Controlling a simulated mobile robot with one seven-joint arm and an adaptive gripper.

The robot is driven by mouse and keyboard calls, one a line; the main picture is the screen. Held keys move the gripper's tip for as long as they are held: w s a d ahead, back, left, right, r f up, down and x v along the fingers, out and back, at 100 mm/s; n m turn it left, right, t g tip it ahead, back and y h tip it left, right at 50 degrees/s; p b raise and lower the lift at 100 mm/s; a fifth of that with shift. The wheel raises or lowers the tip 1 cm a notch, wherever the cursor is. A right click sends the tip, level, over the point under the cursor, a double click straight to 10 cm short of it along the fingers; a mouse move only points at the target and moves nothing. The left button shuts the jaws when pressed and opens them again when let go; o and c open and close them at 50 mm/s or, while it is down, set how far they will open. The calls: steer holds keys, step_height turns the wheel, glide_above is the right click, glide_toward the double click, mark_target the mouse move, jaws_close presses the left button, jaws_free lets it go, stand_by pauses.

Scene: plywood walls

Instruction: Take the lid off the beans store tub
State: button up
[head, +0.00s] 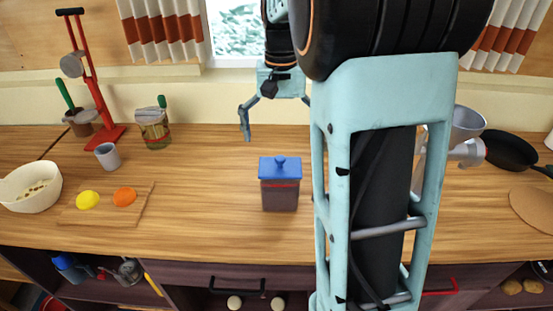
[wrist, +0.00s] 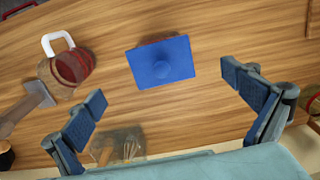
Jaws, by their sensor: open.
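The beans store tub (head: 280,197) stands upright on the wooden counter, dark-bodied with a red band. My gripper (head: 276,122) is behind and above the tub in the head view, fingers pointing down. In the wrist view my gripper (wrist: 164,88) is open and empty, its fingers apart on either side below the lid. It touches nothing. My column hides part of its right finger in the head view.
A red-brown vessel with a white handle (wrist: 72,66) and a clear jar (wrist: 120,146) stand nearby. A cutting board (head: 140,205), white bowl (head: 30,190) and grey cup (head: 108,156) lie left. A dark pan (head: 508,150) is right.

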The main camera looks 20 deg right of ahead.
mark_target(280, 159)
step_height(280, 159, down, 3)
steer(key=shift+s, duration=0.1)
steer(key=shift+w+d+f+p, duration=0.1)
steer(key=shift+w+f+p, duration=0.05)
steer(key=shift+f, duration=0.7)
steer(key=shift+w+d+f+p, duration=0.1)
steer(key=shift+w+f, duration=0.05)
steer(key=shift+f, duration=0.75)
steer(key=shift+w+f+p, duration=0.15)
steer(key=shift+f, duration=0.7)
